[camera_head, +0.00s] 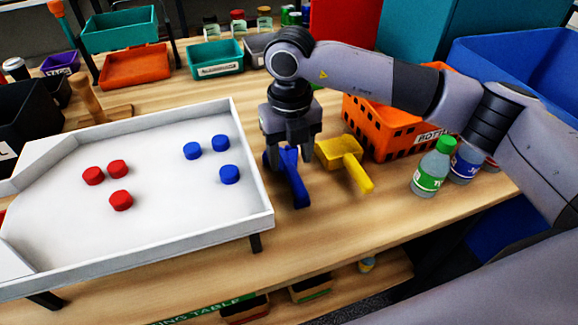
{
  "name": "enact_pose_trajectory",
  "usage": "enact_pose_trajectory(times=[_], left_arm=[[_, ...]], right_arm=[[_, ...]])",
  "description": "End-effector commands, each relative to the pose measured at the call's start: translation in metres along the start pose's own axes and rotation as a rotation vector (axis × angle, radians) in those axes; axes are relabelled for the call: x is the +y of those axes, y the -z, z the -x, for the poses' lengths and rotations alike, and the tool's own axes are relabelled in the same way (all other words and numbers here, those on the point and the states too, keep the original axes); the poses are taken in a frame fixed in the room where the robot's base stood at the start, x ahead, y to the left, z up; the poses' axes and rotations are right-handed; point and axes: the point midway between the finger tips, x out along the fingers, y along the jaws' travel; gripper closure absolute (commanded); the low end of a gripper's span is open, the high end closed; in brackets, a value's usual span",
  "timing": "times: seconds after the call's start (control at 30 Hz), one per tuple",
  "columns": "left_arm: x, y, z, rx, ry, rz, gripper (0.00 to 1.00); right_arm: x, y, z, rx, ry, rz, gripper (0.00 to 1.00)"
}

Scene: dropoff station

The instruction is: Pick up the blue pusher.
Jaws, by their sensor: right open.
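The blue pusher (296,186) lies on the wooden table just right of the white tray, its handle pointing toward the table's front edge. My right gripper (289,154) points down directly over the pusher's far end and hides part of it. Its jaws are open; whether they touch the pusher I cannot tell. A yellow pusher (340,152) lies close by on the right. My left gripper does not show.
The white tray (262,222) holds red pucks (118,168) and blue pucks (221,143). An orange crate (378,130), a green-capped bottle (430,170) and a blue-labelled bottle (466,163) stand to the right. The table front is clear.

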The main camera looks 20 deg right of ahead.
Motion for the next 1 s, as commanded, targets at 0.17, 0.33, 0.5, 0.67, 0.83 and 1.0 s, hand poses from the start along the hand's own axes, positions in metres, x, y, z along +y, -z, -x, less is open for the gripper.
enact_pose_trajectory(times=[0.17, 0.33, 0.5, 0.67, 0.83, 1.0], left_arm=[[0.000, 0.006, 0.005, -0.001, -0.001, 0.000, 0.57], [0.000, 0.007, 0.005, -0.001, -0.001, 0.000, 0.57], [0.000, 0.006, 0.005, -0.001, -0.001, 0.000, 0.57], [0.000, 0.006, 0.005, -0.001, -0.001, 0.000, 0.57], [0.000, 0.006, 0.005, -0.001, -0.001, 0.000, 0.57], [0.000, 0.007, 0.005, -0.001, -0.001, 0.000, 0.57]], right_arm=[[-0.001, 0.001, -0.028, 0.005, 0.000, -0.001, 0.45], [-0.001, 0.001, -0.041, 0.001, -0.001, 0.000, 0.45], [-0.001, 0.000, -0.042, 0.001, -0.001, 0.000, 0.45], [-0.001, 0.000, -0.042, 0.001, -0.001, 0.000, 0.80], [-0.001, 0.000, -0.042, 0.000, -0.001, 0.000, 1.00], [-0.001, 0.000, -0.041, 0.000, -0.001, 0.000, 1.00]])
